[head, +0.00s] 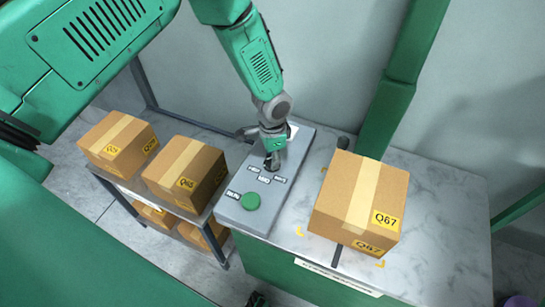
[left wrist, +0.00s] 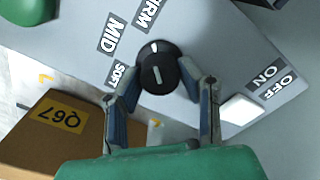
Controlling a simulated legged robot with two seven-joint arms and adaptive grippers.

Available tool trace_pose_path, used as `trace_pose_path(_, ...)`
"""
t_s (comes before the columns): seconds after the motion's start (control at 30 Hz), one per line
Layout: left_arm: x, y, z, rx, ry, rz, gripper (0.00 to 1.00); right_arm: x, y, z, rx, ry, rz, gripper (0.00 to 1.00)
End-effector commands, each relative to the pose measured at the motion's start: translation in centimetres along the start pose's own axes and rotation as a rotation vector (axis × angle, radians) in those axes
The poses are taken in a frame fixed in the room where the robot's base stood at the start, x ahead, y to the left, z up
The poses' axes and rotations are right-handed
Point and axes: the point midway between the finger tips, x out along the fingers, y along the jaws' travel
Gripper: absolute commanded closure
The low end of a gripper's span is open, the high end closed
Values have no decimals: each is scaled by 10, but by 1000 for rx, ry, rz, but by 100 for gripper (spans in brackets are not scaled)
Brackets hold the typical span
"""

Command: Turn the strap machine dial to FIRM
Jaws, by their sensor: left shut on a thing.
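The grey control panel (head: 238,213) of the strap machine lies on the marble-topped counter. My left gripper (head: 272,160) points down onto its dial, which it mostly hides in the head view. In the left wrist view the round black dial (left wrist: 158,68) sits between the two fingers of my left gripper (left wrist: 163,80), which is shut on its sides. My right gripper is out of view.
A green RUN button (head: 250,201) is on the panel near the dial. A white switch (left wrist: 242,110) beside ON/OFF labels is close to one finger. A box marked Q67 (head: 335,205) stands right of the panel. Several boxes stand on the shelf (head: 128,184) at left.

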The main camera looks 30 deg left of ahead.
Motion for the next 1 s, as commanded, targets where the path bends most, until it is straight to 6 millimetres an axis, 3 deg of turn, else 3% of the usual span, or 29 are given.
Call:
trace_pose_path(0.1, 4, 4, 3, 4, -7, 6, 97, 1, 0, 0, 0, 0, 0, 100)
trace_pose_path(0.13, 4, 4, 3, 4, -7, 6, 61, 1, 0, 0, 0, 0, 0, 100)
trace_pose_path(0.17, 4, 4, 3, 3, -7, 6, 50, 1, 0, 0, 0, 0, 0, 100)
trace_pose_path(0.2, 4, 3, 3, 3, -6, 6, 48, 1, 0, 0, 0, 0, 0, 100)
trace_pose_path(0.57, -4, 2, 2, 1, -1, 1, 48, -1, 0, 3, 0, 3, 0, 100)
trace_pose_path(0.67, -17, 1, 1, 1, 0, -1, 48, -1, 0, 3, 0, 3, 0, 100)
trace_pose_path(1.0, -87, 0, 0, 1, -1, 2, 48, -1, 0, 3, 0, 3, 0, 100)
